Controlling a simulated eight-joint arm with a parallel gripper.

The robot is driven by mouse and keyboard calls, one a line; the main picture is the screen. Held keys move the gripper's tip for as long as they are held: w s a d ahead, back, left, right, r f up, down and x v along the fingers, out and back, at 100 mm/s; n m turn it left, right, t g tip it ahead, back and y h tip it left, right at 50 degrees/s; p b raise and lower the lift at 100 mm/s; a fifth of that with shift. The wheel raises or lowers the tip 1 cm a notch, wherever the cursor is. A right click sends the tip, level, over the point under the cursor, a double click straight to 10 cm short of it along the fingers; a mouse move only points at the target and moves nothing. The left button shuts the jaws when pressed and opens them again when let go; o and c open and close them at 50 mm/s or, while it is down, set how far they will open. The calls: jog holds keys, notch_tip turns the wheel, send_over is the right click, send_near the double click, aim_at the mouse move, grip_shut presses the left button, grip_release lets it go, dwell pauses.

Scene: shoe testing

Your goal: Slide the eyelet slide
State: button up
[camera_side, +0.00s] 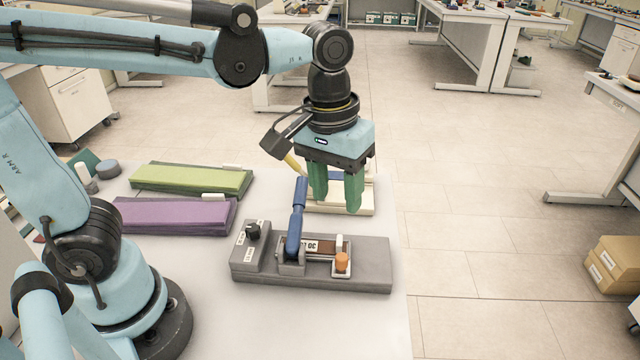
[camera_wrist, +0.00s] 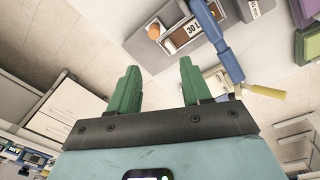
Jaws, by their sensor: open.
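A grey test fixture (camera_side: 370,275) lies on the white bench in front of my gripper. An orange knob (camera_side: 342,262) sits on a short rail beside a white post, to the right of a label; I take it to be the eyelet slide. It also shows in the wrist view (camera_wrist: 154,31). A blue lever (camera_side: 297,218) stands up at the fixture's middle and shows in the wrist view (camera_wrist: 222,45). My gripper (camera_side: 336,206), with green fingers, is open and empty, pointing down above and behind the fixture, apart from the knob. Its fingers also show in the wrist view (camera_wrist: 158,72).
A black dial (camera_side: 253,231) is on the fixture's left block. A cream fixture (camera_side: 358,208) is behind my fingers. A green fixture (camera_side: 190,180) and a purple one (camera_side: 170,217) lie at the left. Bare bench (camera_side: 250,325) lies in front of the grey fixture.

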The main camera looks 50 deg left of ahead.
aim_at(342, 257)
jog(key=shift+g, duration=0.4)
jog(key=f, duration=0.4)
jog(key=d+f, duration=0.1)
jog(key=f, duration=0.7)
jog(key=shift+d, duration=0.3)
jog(key=shift+c, duration=0.4)
grip_shut()
jog(key=shift+w, duration=0.1)
